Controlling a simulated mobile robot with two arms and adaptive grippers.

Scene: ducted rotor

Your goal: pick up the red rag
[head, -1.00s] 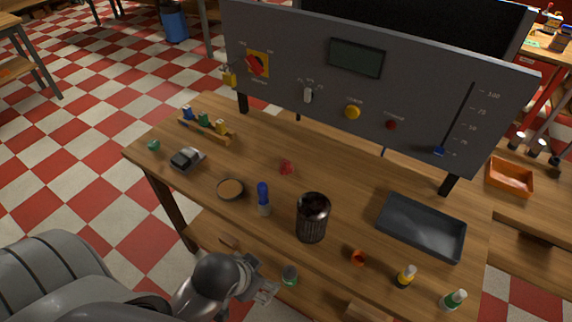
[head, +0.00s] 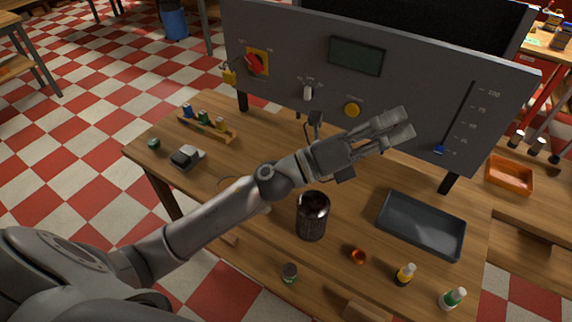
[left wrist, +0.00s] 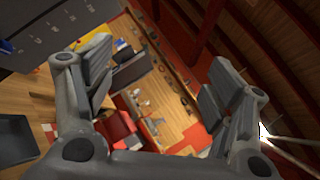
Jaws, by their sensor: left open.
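No red rag can be made out in the head view now. My left arm crosses the spot on the workbench (head: 260,140) where a small red item lay earlier, so that spot is hidden. My left gripper (head: 404,124) is raised over the bench in front of the grey control panel (head: 440,85), fingers pointing right. In the left wrist view its fingers (left wrist: 158,85) are spread apart with nothing between them. My right gripper is in neither view.
A dark jar (head: 312,217) stands below my left forearm.

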